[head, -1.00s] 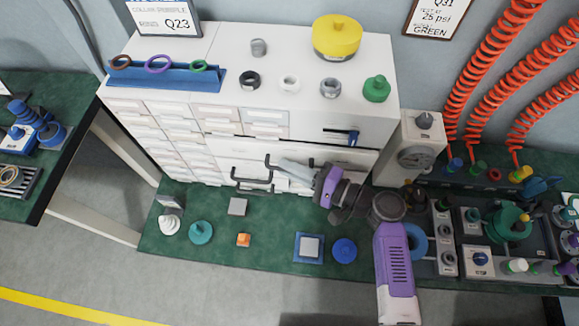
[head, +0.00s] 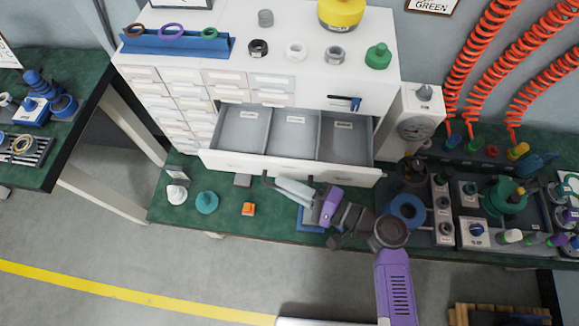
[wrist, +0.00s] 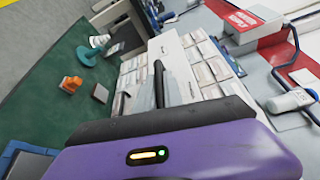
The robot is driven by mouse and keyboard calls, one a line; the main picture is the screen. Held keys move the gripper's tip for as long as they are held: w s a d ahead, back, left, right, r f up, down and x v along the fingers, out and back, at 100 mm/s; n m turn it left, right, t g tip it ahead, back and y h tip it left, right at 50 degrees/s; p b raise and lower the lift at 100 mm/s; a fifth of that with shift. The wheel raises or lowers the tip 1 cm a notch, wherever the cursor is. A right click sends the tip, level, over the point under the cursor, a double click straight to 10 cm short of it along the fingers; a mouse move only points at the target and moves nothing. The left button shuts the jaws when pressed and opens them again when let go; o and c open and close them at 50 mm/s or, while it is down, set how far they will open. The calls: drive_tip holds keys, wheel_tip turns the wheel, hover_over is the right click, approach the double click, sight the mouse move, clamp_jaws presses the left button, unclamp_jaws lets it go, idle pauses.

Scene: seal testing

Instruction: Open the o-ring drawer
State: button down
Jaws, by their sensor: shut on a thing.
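The wide white drawer (head: 225,161) of the cabinet stands pulled well out over the green bench. Its inside shows three grey compartments with small labels, with no rings visible in them. My gripper (head: 279,184) is at the drawer's front, shut on its black handle (head: 267,178). The dark handle bar also shows in the wrist view (wrist: 158,84). The fingertips are partly hidden in both views.
The cabinet (head: 365,75) carries a blue rack with rings (head: 178,44) and several small parts on top. Below the drawer, a white cone (head: 176,194), a teal part (head: 207,202) and an orange block (head: 248,209) sit on the bench. Test fittings fill the right side.

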drive_tip(key=s, duration=0.4)
drive_tip(key=c, duration=1.5)
unclamp_jaws()
drive_tip(key=b+v, duration=0.1)
drive_tip(key=v, duration=0.6)
drive_tip(key=shift+s+d, duration=0.2)
drive_tip(key=shift+d, duration=0.1)
